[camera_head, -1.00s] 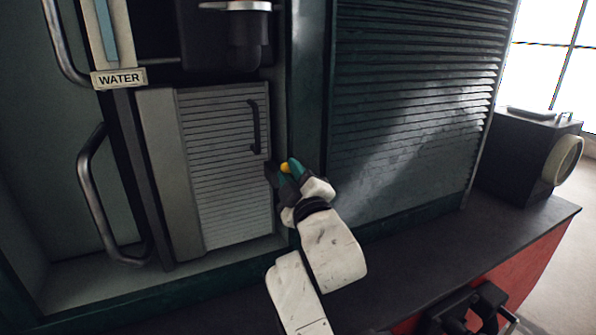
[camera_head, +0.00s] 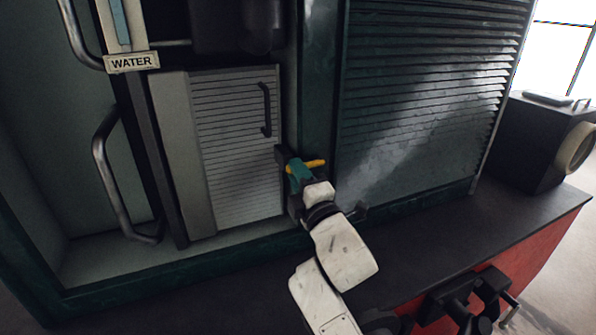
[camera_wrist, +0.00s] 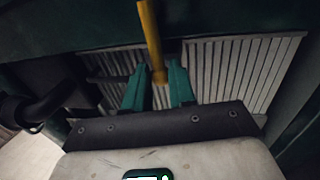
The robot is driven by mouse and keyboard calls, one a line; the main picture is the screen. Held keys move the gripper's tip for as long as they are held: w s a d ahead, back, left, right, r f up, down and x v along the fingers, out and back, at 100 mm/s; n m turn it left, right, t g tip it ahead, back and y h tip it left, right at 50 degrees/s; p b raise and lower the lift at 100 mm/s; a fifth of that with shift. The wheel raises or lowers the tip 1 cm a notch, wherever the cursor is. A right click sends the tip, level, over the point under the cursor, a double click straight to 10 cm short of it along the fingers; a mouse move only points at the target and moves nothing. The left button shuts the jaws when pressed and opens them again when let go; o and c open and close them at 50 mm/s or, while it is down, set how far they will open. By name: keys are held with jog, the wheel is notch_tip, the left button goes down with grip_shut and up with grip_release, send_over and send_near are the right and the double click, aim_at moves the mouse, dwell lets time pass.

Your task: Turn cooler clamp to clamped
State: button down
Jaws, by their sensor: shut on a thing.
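The cooler clamp shows as a yellow lever (camera_head: 315,163) at the lower right edge of the ribbed grey cooler (camera_head: 235,150) in the head view. The lever points to the right there. My gripper (camera_head: 298,173) has teal fingers and is shut on the lever. In the wrist view, the yellow lever (camera_wrist: 150,38) runs down from the top to between the teal fingertips of my gripper (camera_wrist: 158,78). The lever's pivot is hidden, and I cannot tell whether the clamp is fully clamped.
A dark green frame and slatted shutter (camera_head: 425,100) stand right of the cooler. A dark counter (camera_head: 480,220) runs along the front, with a black box (camera_head: 540,140) at right.

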jog(key=shift+a+f, duration=0.15)
jog(key=shift+f, duration=0.1)
jog(key=c, duration=1.1)
grip_release()
jog(key=shift+s+r, duration=0.1)
jog(key=shift+p+v, duration=4.35)
jog(key=shift+v, duration=1.05)
